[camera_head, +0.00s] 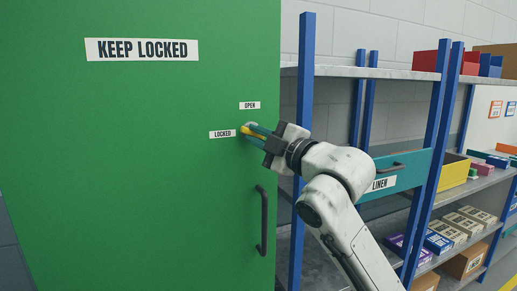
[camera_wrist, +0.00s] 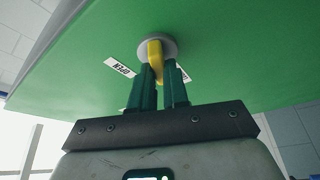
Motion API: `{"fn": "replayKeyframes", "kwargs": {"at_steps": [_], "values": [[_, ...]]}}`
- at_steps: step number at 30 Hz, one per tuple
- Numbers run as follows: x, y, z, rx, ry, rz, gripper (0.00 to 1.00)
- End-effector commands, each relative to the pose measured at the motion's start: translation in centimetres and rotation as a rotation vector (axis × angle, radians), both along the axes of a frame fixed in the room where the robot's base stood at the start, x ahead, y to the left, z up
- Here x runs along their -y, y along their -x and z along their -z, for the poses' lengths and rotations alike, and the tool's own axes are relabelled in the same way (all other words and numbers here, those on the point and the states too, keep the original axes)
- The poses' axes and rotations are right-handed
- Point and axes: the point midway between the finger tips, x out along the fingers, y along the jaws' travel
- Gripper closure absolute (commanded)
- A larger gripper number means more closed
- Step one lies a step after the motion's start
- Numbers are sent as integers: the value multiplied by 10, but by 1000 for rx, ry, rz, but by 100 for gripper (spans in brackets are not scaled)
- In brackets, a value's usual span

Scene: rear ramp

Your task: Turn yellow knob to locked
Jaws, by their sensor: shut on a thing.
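The yellow knob (camera_head: 246,130) sits on a round grey base on the green door (camera_head: 140,180). An "OPEN" label (camera_head: 249,105) is above it and a "LOCKED" label (camera_head: 222,134) is to its left. My gripper (camera_head: 255,131) reaches in from the right, its green fingers shut on the knob. In the wrist view the yellow knob (camera_wrist: 155,50) lies between the fingertips, in front of its grey base (camera_wrist: 171,44). There the "OPEN" label (camera_wrist: 120,67) is at left, and another label is partly hidden behind the right finger. I cannot tell which label the knob points to.
A dark door handle (camera_head: 262,220) is below the knob. A "KEEP LOCKED" sign (camera_head: 142,49) is high on the door. Right of the door, blue-framed shelving (camera_head: 302,90) holds a teal "LINEN" drawer (camera_head: 407,177), bins and boxes, close to my arm.

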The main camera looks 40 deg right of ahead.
Motion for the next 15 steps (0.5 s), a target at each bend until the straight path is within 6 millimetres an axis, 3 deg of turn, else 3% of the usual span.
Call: {"fn": "replayKeyframes", "kwargs": {"at_steps": [15], "values": [[-1,-1,2,-93,338,-1,100]]}}
